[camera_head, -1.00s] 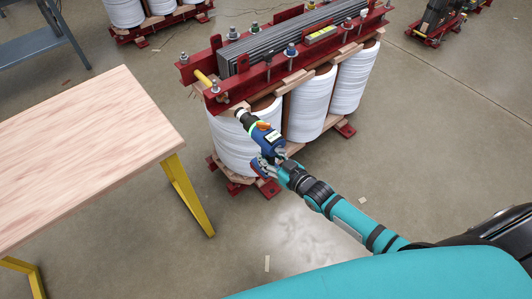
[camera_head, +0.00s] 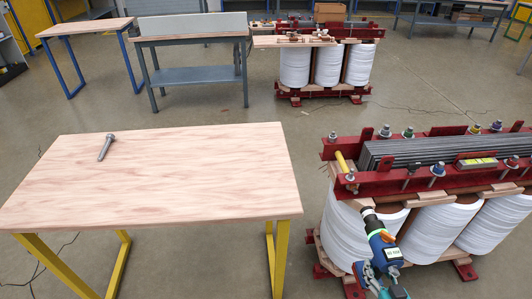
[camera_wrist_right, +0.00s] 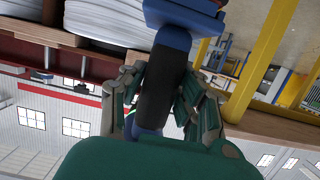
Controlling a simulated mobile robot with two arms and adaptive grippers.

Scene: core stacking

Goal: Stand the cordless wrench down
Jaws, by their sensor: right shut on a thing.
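The blue and black cordless wrench (camera_head: 386,250), with orange and green marks, is in front of the near white coil of the transformer core, at the lower right of the head view. My right gripper (camera_head: 372,279) is shut on its handle (camera_wrist_right: 163,85), which stands between the fingers in the right wrist view. The wrench is tilted, its dark nose pointing up and left. Its lower end is partly hidden by the gripper. My left gripper is not in view.
A wooden table (camera_head: 180,190) with yellow legs stands at left, bare except for a metal bolt (camera_head: 107,146). The transformer core (camera_head: 440,183), with red beams and white coils, stands right of it. Floor shows between them. Benches and another core stand behind.

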